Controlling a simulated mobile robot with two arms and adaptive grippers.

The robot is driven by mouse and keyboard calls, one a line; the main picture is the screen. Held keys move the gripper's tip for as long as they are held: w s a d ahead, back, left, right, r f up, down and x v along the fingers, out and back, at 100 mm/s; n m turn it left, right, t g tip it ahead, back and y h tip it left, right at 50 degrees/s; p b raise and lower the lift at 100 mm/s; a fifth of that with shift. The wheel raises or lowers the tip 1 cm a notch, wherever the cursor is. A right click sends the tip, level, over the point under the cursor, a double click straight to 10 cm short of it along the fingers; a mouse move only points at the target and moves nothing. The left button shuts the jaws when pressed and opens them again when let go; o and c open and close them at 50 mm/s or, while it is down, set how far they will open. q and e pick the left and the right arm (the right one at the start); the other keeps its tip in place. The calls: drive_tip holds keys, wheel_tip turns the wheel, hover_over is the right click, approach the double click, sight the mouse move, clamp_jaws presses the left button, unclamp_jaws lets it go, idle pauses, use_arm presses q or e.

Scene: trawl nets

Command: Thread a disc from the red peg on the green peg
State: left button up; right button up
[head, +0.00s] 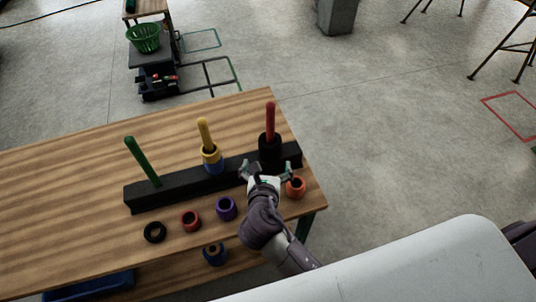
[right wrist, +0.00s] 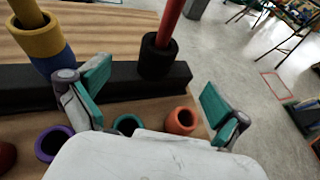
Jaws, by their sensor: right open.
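The red peg (head: 270,118) stands at the right end of a black base bar (head: 180,188), with black discs (head: 270,148) around its foot; a black disc (right wrist: 157,57) also shows in the right wrist view. The green peg (head: 142,162) stands bare at the bar's left end, leaning in the picture. My right gripper (head: 267,170) is open and empty, just in front of the red peg. In the right wrist view its green-padded fingers (right wrist: 153,92) are spread, with the red peg (right wrist: 171,20) and its black disc beyond them, apart from the pads. My left gripper is not in view.
The yellow peg (head: 204,131) between them carries yellow and blue discs (head: 212,158). Loose black (head: 154,232), red (head: 190,220), purple (head: 226,208) and orange (head: 296,187) discs lie along the table's front; a teal one (right wrist: 127,124) shows in the wrist view. The table's left is clear.

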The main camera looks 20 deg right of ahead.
sight(270, 116)
drive_tip(key=x, duration=1.3)
drive_tip(key=shift+w+d+f+p, duration=0.1)
drive_tip(key=shift+w+f+p, duration=0.05)
drive_tip(key=shift+p, duration=0.25)
drive_tip(key=c, duration=1.3)
drive_tip(key=shift+o, duration=0.2)
wheel_tip(270, 116, up, 9)
drive_tip(key=p, duration=0.9)
drive_tip(key=shift+f+p, duration=0.1)
drive_tip(key=shift+p, duration=0.25)
wheel_tip(270, 116, up, 2)
drive_tip(key=shift+r, duration=4.2)
